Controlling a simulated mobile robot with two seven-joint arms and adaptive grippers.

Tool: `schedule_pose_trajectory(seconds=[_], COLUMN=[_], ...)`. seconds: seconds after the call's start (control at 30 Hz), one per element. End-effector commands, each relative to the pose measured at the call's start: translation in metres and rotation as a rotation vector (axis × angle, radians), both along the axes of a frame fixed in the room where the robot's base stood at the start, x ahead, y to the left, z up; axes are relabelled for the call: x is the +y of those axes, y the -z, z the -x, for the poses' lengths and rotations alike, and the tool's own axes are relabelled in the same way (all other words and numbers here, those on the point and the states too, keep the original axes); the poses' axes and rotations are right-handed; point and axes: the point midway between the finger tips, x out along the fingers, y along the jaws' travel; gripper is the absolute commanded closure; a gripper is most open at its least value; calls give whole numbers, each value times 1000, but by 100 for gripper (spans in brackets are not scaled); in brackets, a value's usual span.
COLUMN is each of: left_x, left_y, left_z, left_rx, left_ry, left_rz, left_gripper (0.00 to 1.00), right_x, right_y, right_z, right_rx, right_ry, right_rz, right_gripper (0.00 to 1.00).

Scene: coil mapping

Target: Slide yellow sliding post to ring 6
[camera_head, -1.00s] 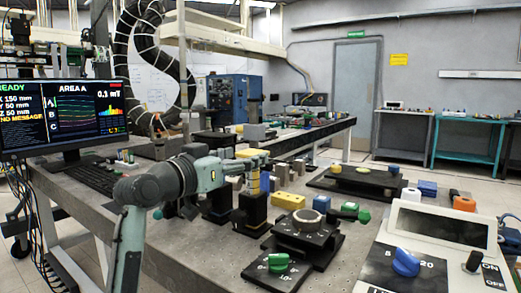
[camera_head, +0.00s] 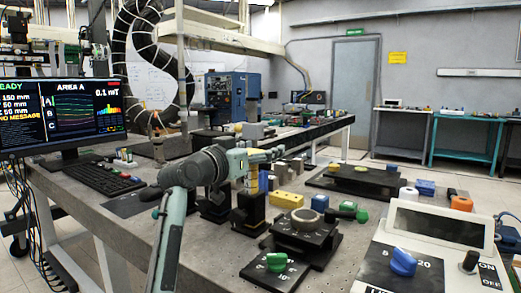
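A slim yellow post (camera_head: 253,184) stands upright on a black block (camera_head: 249,212) near the middle of the bench. I take it for the yellow sliding post. My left gripper (camera_head: 272,154) is at the top of this post, reaching in from the left. Its fingers are small and seen from the side, so I cannot tell whether they are open, or whether they touch the post. The numbered rings are not legible here. My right gripper is out of view.
A yellow block (camera_head: 286,199) lies to the right of the post. A dark stage with a round dial (camera_head: 305,219) and a green-knob panel (camera_head: 277,262) are in front. A control box with a blue knob (camera_head: 403,262) fills the front right. A monitor (camera_head: 66,116) stands at left.

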Motion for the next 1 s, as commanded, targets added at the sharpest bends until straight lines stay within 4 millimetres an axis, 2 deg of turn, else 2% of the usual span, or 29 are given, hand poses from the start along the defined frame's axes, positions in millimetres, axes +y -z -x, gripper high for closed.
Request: schedule_pose_trajectory(seconds=[0.07, 0.53, 1.0], left_x=[0, 0, 0], left_y=[0, 1, 1], left_z=[0, 0, 0], left_rx=[0, 1, 2], left_ry=[0, 1, 1], left_rz=[0, 0, 0], left_gripper=[43, 100, 100], right_x=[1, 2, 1], right_y=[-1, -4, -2], right_z=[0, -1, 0], right_rx=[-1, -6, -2], right_ry=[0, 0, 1], right_rz=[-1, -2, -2], right_gripper=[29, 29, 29])
